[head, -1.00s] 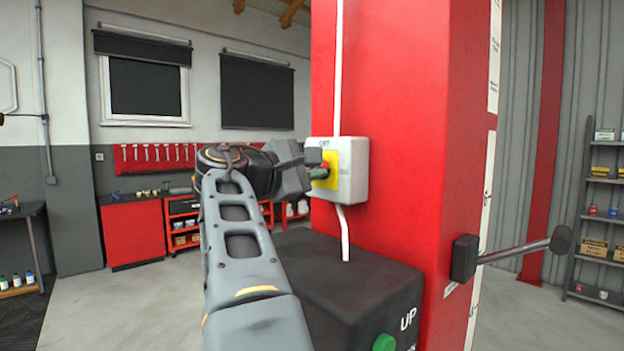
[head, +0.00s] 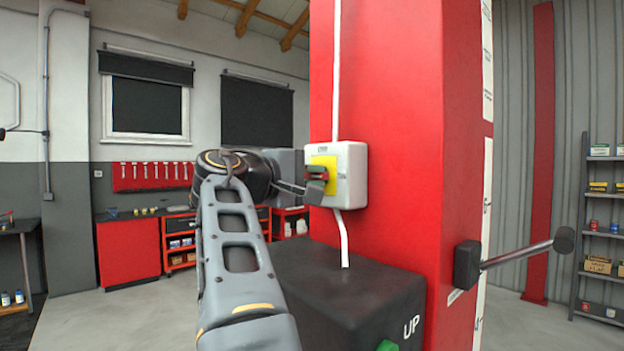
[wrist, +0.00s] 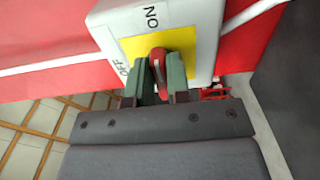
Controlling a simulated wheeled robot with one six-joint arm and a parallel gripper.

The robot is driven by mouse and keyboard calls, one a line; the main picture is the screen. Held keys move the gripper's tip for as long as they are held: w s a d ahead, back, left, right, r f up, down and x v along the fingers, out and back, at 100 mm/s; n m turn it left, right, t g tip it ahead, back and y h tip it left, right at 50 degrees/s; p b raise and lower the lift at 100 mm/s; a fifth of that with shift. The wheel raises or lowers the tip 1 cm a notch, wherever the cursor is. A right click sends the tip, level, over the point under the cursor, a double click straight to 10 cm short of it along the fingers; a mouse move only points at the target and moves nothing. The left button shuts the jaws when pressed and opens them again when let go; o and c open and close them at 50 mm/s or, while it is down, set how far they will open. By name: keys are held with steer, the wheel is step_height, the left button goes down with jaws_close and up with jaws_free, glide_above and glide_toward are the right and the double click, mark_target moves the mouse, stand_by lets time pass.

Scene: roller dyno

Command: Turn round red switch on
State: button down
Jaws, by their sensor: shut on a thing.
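The round red switch (wrist: 158,58) sits on a yellow plate (wrist: 183,40) on the front of a white box (head: 351,177). The box is fixed to a red column. In the wrist view, "ON" and "OFF" are printed on the box, and the red handle stands between the green pads of my gripper (wrist: 160,77). My gripper is shut on the switch handle. In the head view my gripper (head: 317,183) is at the box's yellow face, and its fingers hide most of the switch.
A dark box (head: 345,285) marked "UP" with a green button (head: 387,346) stands below the switch box. A lever (head: 520,252) sticks out from the red column (head: 400,110) at right. A white cable (head: 342,240) runs down from the switch box.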

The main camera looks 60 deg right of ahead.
stand_by(0.3)
steer(key=c, duration=1.1)
jaws_free()
steer(key=b+v, duration=0.1)
steer(key=v, duration=1.2)
steer(key=shift+w+a, duration=0.15)
steer(key=shift+a, duration=0.2)
